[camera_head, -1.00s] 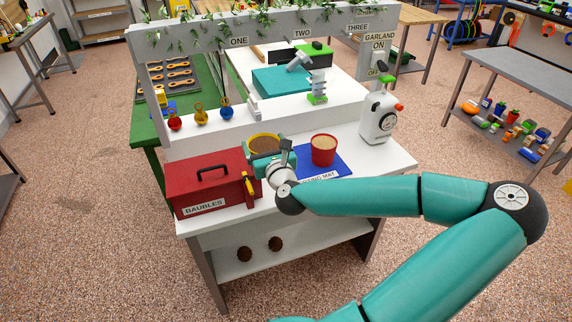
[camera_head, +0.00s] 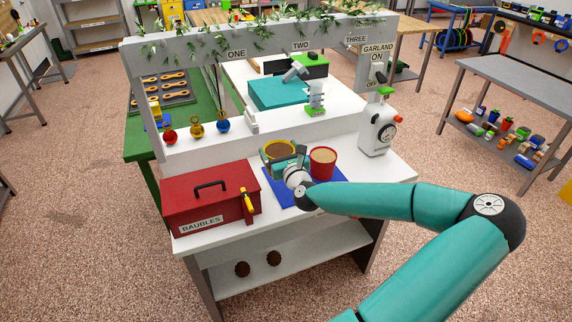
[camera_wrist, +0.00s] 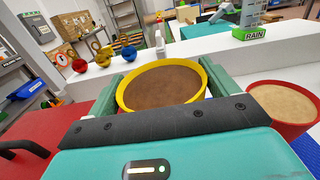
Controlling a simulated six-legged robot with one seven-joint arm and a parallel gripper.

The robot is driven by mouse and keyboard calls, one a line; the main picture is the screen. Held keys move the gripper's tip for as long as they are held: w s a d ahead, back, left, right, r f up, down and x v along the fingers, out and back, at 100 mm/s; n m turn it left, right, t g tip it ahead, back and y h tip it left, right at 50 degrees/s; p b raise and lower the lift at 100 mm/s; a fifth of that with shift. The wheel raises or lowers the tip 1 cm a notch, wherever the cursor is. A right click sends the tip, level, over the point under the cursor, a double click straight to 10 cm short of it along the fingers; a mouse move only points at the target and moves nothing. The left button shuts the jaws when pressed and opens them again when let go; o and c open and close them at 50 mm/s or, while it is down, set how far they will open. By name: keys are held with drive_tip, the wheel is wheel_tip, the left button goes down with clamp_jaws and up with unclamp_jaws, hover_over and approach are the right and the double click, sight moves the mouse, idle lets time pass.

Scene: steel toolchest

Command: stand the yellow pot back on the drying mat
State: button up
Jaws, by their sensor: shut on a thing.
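The yellow pot (camera_head: 279,149), filled with something brown, is upright between the fingers of my gripper (camera_head: 284,160), which is shut on it. In the wrist view the pot (camera_wrist: 163,84) shows its round rim between the two green fingers. The blue drying mat (camera_head: 276,189) lies on the white bench, and the pot is over or near its back left part. Whether the pot touches the mat is hidden by my gripper. A red pot (camera_head: 323,163) with light brown filling stands on the right of the mat, close beside my gripper.
A red box labelled BAUBLES (camera_head: 209,197) stands left of the mat. A white canister (camera_head: 378,127) stands at the back right. Red, yellow and blue baubles (camera_head: 196,129) sit on the raised ledge behind, under a garland frame.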

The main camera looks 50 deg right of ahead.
drive_tip(key=d+f, duration=0.3)
drive_tip(key=f, duration=0.1)
drive_tip(key=shift+w+d+f, duration=0.15)
drive_tip(key=shift+d+f, duration=0.15)
drive_tip(key=shift+d, duration=0.1)
drive_tip(key=shift+d+f, duration=0.2)
drive_tip(key=shift+f, duration=1.55)
drive_tip(key=shift+f, duration=0.1)
drive_tip(key=o, duration=1.8)
drive_tip(key=shift+s+a, duration=0.15)
drive_tip(key=shift+s, duration=0.05)
drive_tip(key=v, duration=1.1)
drive_tip(key=shift+s+a, duration=0.15)
drive_tip(key=shift+s, duration=0.1)
